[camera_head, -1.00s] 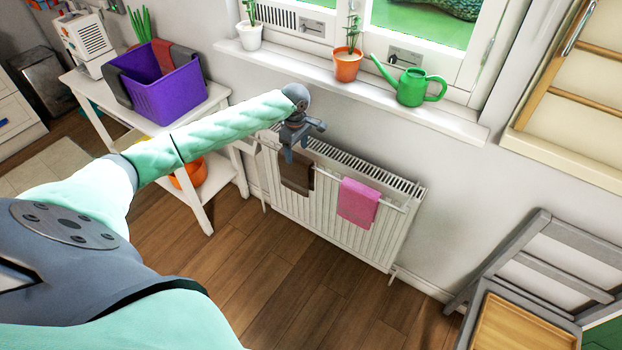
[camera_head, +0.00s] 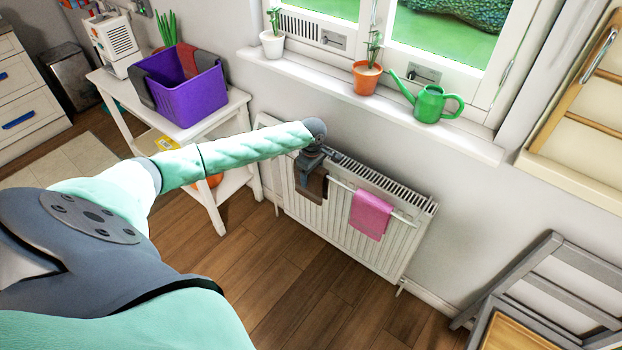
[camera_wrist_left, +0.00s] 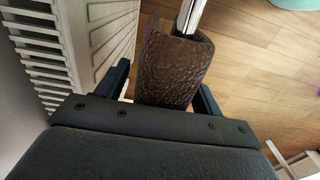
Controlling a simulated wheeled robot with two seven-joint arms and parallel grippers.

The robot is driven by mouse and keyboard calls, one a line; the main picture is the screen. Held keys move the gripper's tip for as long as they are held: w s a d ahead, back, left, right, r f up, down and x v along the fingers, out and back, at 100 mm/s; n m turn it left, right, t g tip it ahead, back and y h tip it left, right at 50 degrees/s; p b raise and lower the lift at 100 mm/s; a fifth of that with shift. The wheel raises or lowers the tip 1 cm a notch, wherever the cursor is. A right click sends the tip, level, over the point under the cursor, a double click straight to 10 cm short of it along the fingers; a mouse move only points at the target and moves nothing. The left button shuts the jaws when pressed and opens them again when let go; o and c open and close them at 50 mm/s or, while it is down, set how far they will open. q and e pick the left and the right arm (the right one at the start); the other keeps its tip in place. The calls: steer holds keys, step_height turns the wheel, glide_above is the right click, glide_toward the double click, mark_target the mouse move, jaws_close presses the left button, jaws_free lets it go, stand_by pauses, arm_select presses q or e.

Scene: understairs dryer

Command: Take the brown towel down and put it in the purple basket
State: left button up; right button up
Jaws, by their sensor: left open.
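The brown towel (camera_head: 316,190) hangs over the rail on the front of the white radiator (camera_head: 300,213), partly hidden by my left gripper. My left gripper (camera_head: 308,180) is at the towel from above. In the left wrist view the towel (camera_wrist_left: 172,65) lies folded over the metal rail between the two open fingers of my left gripper (camera_wrist_left: 165,85), one finger on each side, with gaps beside it. The purple basket (camera_head: 187,98) stands on the white side table at the left, with a grey and a red cloth over its rim. My right gripper is not in view.
A pink towel (camera_head: 370,214) hangs on the same rail, right of the brown one. The windowsill (camera_head: 390,112) above holds two potted plants and a green watering can (camera_head: 430,104). A grey chair (camera_head: 560,285) stands at the right. Wooden floor lies clear in front of the radiator.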

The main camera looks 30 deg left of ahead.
arm_select(q)
steer(key=shift+c, duration=0.2)
steer(key=c, duration=1.1)
